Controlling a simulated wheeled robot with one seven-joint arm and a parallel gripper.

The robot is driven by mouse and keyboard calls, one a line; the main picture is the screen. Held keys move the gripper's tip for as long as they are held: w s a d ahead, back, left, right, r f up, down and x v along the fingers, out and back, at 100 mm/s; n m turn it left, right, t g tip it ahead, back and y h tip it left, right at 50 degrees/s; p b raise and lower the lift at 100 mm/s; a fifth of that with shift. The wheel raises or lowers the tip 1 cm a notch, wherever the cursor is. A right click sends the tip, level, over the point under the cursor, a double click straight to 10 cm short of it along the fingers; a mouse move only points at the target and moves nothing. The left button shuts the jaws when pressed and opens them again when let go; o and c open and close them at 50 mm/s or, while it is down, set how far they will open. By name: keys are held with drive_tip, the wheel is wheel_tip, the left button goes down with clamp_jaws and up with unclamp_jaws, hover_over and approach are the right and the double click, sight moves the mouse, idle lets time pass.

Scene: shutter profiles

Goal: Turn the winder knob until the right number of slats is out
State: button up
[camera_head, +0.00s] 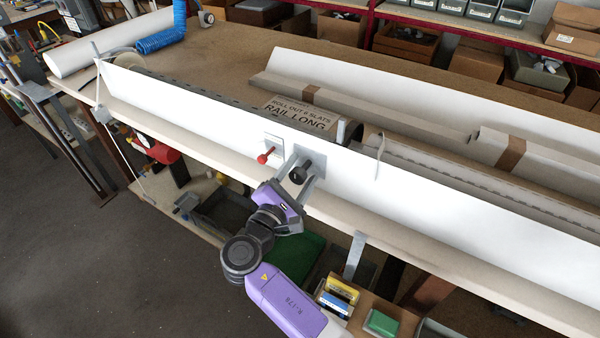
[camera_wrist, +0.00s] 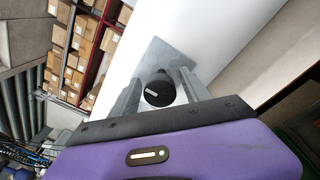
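The black winder knob (camera_head: 301,172) sits on a grey plate on the front of the long white rail (camera_head: 440,200). In the wrist view the knob (camera_wrist: 158,91) has a pale pointer mark. My gripper (camera_head: 304,169) reaches the knob from the front, one finger on each side. In the wrist view the fingers (camera_wrist: 160,88) show small gaps beside the knob, so the gripper looks open around it. Dark notched slats (camera_head: 195,92) show behind the rail at left, partly hidden.
A red-knobbed lever (camera_head: 264,157) on a white plate is just left of my gripper. Long profiles (camera_head: 450,160) lie on the bench at right. A blue coiled hose (camera_head: 163,38) and white tube (camera_head: 85,52) are at the back left. Boxes stand below the bench.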

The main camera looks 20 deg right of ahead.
clamp_jaws()
drive_tip(key=shift+f+b, duration=0.15)
drive_tip(key=shift+b, duration=0.2)
drive_tip(key=shift+f+m+b, duration=0.1)
drive_tip(key=shift+m+b, duration=0.2)
drive_tip(key=shift+m, duration=0.2)
drive_tip(key=m+b, duration=0.3)
drive_tip(key=shift+f+b, duration=0.2)
drive_tip(key=shift+b, duration=0.15)
drive_tip(key=m+h+b, duration=0.1)
drive_tip(key=m+b, duration=0.5)
drive_tip(key=b, duration=0.2)
drive_tip(key=shift+f+m, duration=0.15)
drive_tip(key=shift+m, duration=0.15)
drive_tip(key=m+b, duration=0.6)
drive_tip(key=b, duration=0.1)
drive_tip(key=shift+f, duration=0.1)
drive_tip(key=m+b, duration=0.2)
drive_tip(key=m+g+b, duration=0.1)
drive_tip(key=m+b, duration=0.1)
drive_tip(key=b, duration=0.1)
drive_tip(key=shift+r+m+h, duration=0.2)
drive_tip(key=shift+m+h, duration=0.1)
drive_tip(key=shift+h, duration=0.1)
